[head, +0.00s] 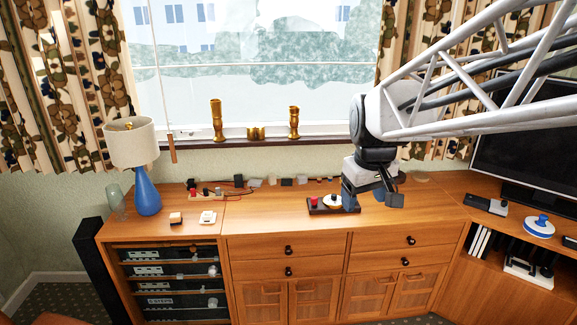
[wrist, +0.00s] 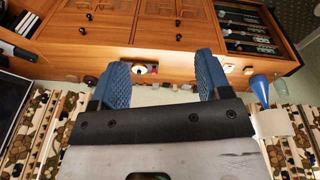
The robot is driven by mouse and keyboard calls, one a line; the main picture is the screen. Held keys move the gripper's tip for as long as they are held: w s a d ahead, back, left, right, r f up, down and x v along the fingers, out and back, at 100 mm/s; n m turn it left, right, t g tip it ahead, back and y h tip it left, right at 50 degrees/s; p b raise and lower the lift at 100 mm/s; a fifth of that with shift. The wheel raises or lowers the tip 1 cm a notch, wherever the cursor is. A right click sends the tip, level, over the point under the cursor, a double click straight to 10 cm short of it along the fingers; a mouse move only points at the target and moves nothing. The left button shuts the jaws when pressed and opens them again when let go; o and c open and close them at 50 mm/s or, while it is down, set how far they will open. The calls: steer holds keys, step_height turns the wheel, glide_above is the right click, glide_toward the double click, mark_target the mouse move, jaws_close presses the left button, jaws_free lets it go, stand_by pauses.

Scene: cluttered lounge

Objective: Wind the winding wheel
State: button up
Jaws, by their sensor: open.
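A small dark base (head: 320,211) sits on the wooden cabinet top, with a white round wheel (head: 333,201) and a red knob (head: 314,202) on it. I take the white wheel to be the winding wheel. My gripper (head: 372,203) is open and empty. In the head view one blue finger overlaps the right end of the base; I cannot tell whether they touch. In the wrist view the white wheel (wrist: 139,69) and the red knob show between the blue fingers of my gripper (wrist: 162,63), some way beyond them.
A blue lamp (head: 147,195) and a glass stand at the left end of the cabinet (head: 265,215). Small blocks and cables line the back edge. Brass vessels (head: 217,120) stand on the windowsill. A television (head: 530,150) and a blue-and-white round item (head: 540,226) are at right.

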steer(key=w+d+f+n, duration=0.2)
steer(key=w+d, duration=0.1)
steer(key=w, duration=0.8)
steer(key=w+d+f+n+g, duration=0.1)
steer(key=w+d+f, duration=0.1)
steer(key=w, duration=0.9)
steer(key=w+d+f+n, duration=0.2)
steer(key=w+d+f, duration=0.1)
steer(key=w, duration=0.7)
steer(key=w+d+f+n, duration=0.1)
steer(key=w+d+f, duration=0.2)
steer(key=w+f, duration=0.4)
steer(key=w+d+f+n, duration=0.2)
steer(key=w+d+f, duration=0.1)
steer(key=w+f, duration=0.5)
steer(key=w+d+f+n+g, duration=0.1)
steer(key=w+d+f, duration=0.3)
steer(key=w+f, duration=0.4)
steer(key=shift+w+d+f+n, duration=0.1)
steer(key=shift+w+f+n, duration=0.1)
steer(key=shift+w+n, duration=0.65)
steer(key=shift+w+d+f, duration=0.15)
steer(key=shift+w+f, duration=0.25)
steer(key=shift+f, duration=0.05)
steer(key=shift+f, duration=3.9)
